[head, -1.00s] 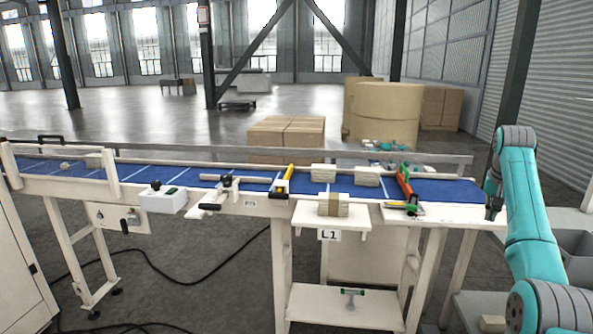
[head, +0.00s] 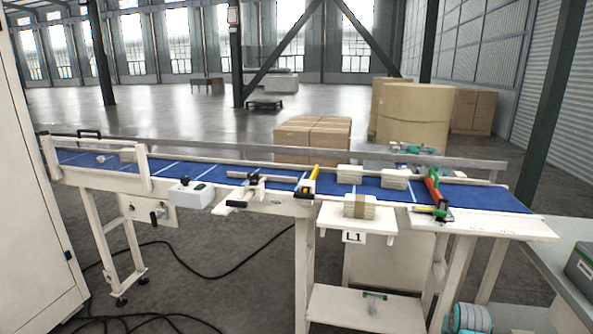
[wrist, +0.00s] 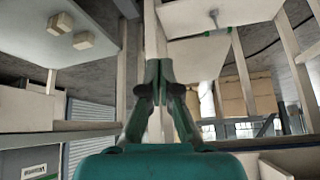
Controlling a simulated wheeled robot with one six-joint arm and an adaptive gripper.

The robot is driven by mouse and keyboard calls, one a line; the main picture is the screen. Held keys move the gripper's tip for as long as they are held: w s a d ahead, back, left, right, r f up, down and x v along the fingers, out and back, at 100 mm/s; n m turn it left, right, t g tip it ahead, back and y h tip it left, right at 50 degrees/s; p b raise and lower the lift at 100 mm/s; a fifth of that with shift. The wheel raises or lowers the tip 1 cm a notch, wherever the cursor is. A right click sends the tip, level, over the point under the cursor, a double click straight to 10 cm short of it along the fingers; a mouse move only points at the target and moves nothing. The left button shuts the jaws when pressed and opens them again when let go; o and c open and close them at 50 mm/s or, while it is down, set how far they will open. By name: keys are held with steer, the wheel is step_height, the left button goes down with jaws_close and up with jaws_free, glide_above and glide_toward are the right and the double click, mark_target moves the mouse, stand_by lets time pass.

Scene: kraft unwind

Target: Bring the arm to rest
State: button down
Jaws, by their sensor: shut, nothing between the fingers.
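My gripper (wrist: 157,72) shows in the wrist view with its two dark fingers together and nothing between them. It is out of the head view, where only a teal and grey piece of my arm (head: 470,318) shows at the bottom edge, right of centre. In the wrist view the fingers point towards white stand legs and boards, apart from any loose object as far as I can tell.
A blue conveyor (head: 270,181) crosses the head view, with bundles (head: 395,179) and a red-orange bar (head: 432,189) on it. A shelf labelled L1 (head: 375,221) holds a banded bundle (head: 360,206). A grey table (head: 570,258) stands at right. Small blocks (wrist: 61,22) show in the wrist view.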

steer(key=s+a+f+n+t, duration=0.2)
steer(key=s+a+f, duration=0.9)
steer(key=s+f, duration=0.15)
steer(key=s+a+f+n+t, duration=0.1)
steer(key=s+a, duration=0.3)
steer(key=s, duration=0.5)
steer(key=s+a+f+t, duration=0.1)
steer(key=s+a, duration=0.4)
steer(key=s, duration=0.3)
steer(key=s+a+r+t+y, duration=0.1)
steer(key=s+a+r, duration=0.15)
steer(key=s, duration=0.35)
steer(key=s+a+r+n+t, duration=0.1)
steer(key=s+r, duration=0.3)
steer(key=s, duration=0.2)
steer(key=s+a+r+t+y, duration=0.1)
steer(key=s+a+r, duration=0.15)
steer(key=s, duration=0.35)
steer(key=s+a+r+n+t, duration=0.1)
steer(key=s+a+r, duration=0.1)
steer(key=s+r, duration=0.9)
step_height(320, 180, up, 5)
steer(key=shift+s+r+n+t+y, duration=0.15)
steer(key=shift+s+n+t+y, duration=0.15)
steer(key=shift+n+t+y, duration=0.1)
